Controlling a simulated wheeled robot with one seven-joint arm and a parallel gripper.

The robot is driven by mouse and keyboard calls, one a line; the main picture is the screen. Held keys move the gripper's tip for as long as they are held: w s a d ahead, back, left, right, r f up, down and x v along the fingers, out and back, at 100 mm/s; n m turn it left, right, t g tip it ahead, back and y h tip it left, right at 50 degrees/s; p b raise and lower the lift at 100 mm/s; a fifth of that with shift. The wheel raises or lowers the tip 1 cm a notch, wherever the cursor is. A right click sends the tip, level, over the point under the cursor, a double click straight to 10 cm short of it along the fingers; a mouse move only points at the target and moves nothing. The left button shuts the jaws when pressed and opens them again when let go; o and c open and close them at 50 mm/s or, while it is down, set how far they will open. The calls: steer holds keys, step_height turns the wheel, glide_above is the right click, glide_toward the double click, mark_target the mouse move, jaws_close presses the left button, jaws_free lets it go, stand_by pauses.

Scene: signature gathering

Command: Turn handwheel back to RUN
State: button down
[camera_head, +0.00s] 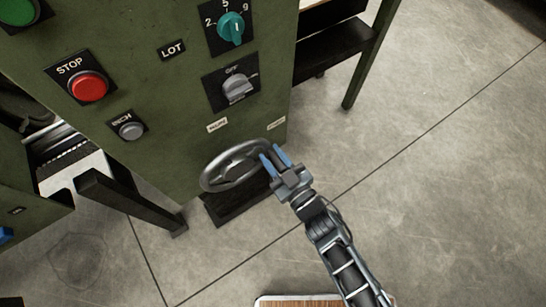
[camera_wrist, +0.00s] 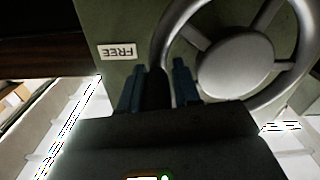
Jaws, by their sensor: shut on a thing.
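The grey metal handwheel (camera_head: 208,178) sits low on the front of the green machine cabinet. The wrist view shows its spokes and round hub (camera_wrist: 235,67) close up. My gripper (camera_head: 273,155) is at the wheel's right side. In the wrist view its blue fingers (camera_wrist: 158,72) are shut on a dark upright handle (camera_wrist: 156,90) at the wheel's rim. A FREE label (camera_wrist: 118,51) reads upside down beside the fingers. Two small pale labels, a left one (camera_head: 217,125) and a right one (camera_head: 276,124), are above the wheel; I cannot read them in the head view.
Above the wheel are a grey selector knob (camera_head: 237,87), a teal dial (camera_head: 231,27), a red STOP button (camera_head: 88,86) and a grey button (camera_head: 127,127). A dark bench (camera_head: 335,47) stands behind at right. Open concrete floor (camera_head: 440,170) lies to the right.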

mark_target(233, 153)
steer(key=r+n, duration=0.2)
steer(key=shift+w+d+r+n, duration=0.1)
steer(key=shift+d+n, duration=0.2)
steer(key=r+n, duration=0.2)
steer(key=shift+a+n, duration=0.3)
steer(key=r+n, duration=0.1)
steer(key=s+a+n, duration=0.1)
steer(key=n, duration=0.1)
steer(key=r+n+b, duration=0.1)
steer(key=shift+s+a+r+n, duration=0.2)
steer(key=shift+a+r+n, duration=0.1)
steer(key=shift+a, duration=0.1)
steer(key=a+n+b, duration=0.1)
steer(key=s+a+r+n, duration=0.1)
steer(key=n, duration=0.1)
steer(key=shift+s+r+n+b, duration=0.15)
steer(key=shift+r+n+b, duration=0.15)
steer(key=shift+b, duration=0.1)
steer(key=a+n, duration=0.1)
steer(key=s+n+b, duration=0.1)
steer(key=n, duration=0.1)
steer(key=shift+s+a+r, duration=0.1)
steer(key=shift+a+r, duration=0.2)
steer(key=shift+a, duration=0.1)
steer(key=shift+s+a+r, duration=0.2)
steer(key=shift+s+a, duration=0.25)
steer(key=shift+a, duration=0.4)
